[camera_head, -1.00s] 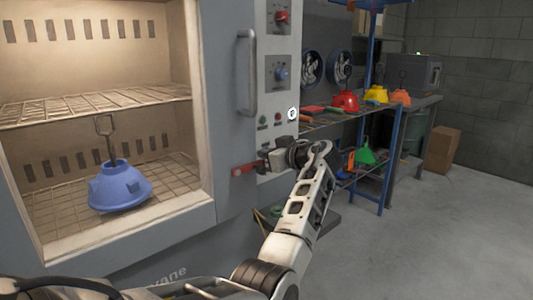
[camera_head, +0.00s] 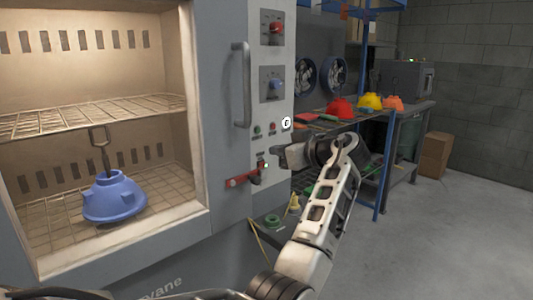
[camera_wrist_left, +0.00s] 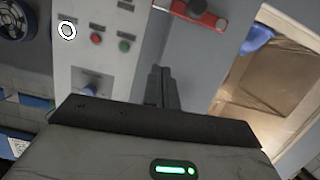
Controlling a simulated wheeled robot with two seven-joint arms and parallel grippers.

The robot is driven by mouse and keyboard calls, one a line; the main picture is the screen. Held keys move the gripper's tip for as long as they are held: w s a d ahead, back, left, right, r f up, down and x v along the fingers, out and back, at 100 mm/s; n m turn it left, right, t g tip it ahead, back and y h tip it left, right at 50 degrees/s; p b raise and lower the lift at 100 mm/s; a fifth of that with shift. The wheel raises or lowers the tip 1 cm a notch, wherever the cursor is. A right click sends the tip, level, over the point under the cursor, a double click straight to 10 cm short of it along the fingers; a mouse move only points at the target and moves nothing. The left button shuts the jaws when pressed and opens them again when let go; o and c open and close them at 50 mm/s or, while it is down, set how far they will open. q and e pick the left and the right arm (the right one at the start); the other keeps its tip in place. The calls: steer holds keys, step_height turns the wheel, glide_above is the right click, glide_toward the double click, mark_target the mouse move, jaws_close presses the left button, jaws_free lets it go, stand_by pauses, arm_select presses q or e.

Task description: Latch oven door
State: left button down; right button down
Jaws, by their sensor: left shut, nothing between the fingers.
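The oven's grey door front (camera_head: 228,130) with its vertical grey handle (camera_head: 241,85) stands at the left in the head view. The red latch (camera_head: 243,180) sits low by the door's right edge. My right gripper is out of view.
A blue hood (camera_head: 114,197) hangs inside the lit oven near the wire rack. The control panel (camera_head: 273,100) with knobs and buttons is above the gripper. A bench (camera_head: 400,118) with coloured hoods stands behind to the right.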

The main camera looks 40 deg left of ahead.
arm_select(q)
steer(key=v, duration=0.3)
steer(key=shift+d, duration=0.1)
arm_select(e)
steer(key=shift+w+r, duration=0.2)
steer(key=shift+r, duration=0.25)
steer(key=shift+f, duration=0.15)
